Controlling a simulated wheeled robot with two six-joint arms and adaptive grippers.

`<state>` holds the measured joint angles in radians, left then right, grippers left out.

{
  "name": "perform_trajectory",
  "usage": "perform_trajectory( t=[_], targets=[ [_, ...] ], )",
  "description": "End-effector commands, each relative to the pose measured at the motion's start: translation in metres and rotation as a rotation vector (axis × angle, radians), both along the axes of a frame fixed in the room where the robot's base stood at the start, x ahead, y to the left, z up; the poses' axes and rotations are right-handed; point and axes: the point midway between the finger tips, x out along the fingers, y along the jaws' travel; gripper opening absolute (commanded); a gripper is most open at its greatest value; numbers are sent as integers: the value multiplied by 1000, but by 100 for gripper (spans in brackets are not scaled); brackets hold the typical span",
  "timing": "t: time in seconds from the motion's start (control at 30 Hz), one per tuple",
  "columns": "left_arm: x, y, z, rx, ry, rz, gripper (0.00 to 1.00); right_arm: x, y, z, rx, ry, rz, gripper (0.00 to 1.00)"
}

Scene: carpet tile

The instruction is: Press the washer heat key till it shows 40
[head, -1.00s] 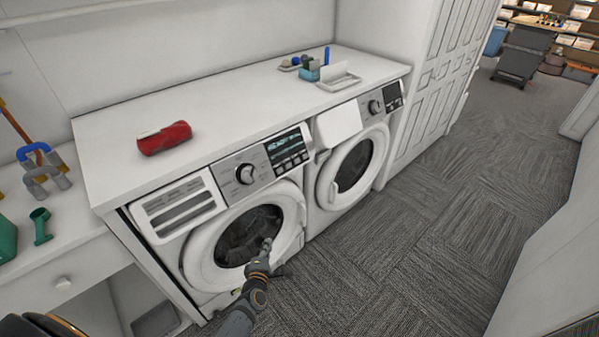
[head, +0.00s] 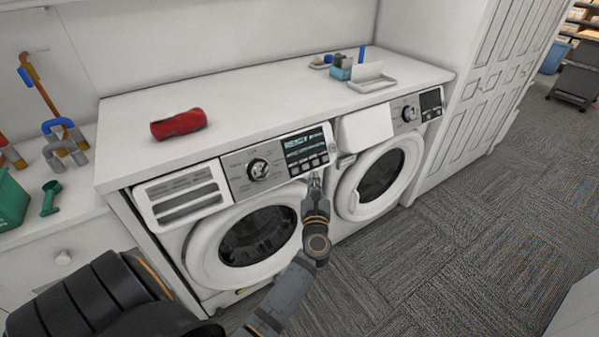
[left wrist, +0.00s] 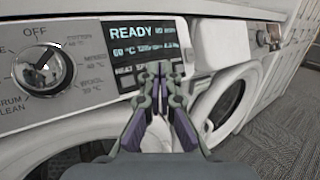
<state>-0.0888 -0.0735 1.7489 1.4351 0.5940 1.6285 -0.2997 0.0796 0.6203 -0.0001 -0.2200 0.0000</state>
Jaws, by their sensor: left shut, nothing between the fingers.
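The left washer (head: 190,245) is white, with a round dark door, a dial (head: 258,168) and a lit display (head: 303,143) above a row of keys (head: 308,165). In the left wrist view the display (left wrist: 148,42) reads READY, with what looks like 60 °C below it. The dial (left wrist: 42,70) also shows there. My left gripper (head: 316,178) is shut and empty, its tips just in front of the panel below the display. In the left wrist view the gripper (left wrist: 159,72) covers part of the key row; a label starting HEAT shows left of it. I cannot tell whether it touches. My right gripper is out of view.
A second machine (head: 345,205) stands right of the washer. On the white countertop (head: 240,105) lie a red rolled cloth (head: 178,124) and a white tray (head: 372,84). Carpet floor (head: 440,250) in front is clear.

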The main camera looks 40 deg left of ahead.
Motion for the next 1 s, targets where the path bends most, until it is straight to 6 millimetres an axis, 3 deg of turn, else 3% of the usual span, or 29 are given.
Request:
perform_trajectory(
  t=[0.23,0.7,1.0],
  targets=[
    [5,10,-8,6,3,-2,0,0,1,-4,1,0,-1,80],
    [26,63,-38,7,3,-1,0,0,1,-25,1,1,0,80],
    [30,73,-41,4,3,0,0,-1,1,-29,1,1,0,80]
  ],
)
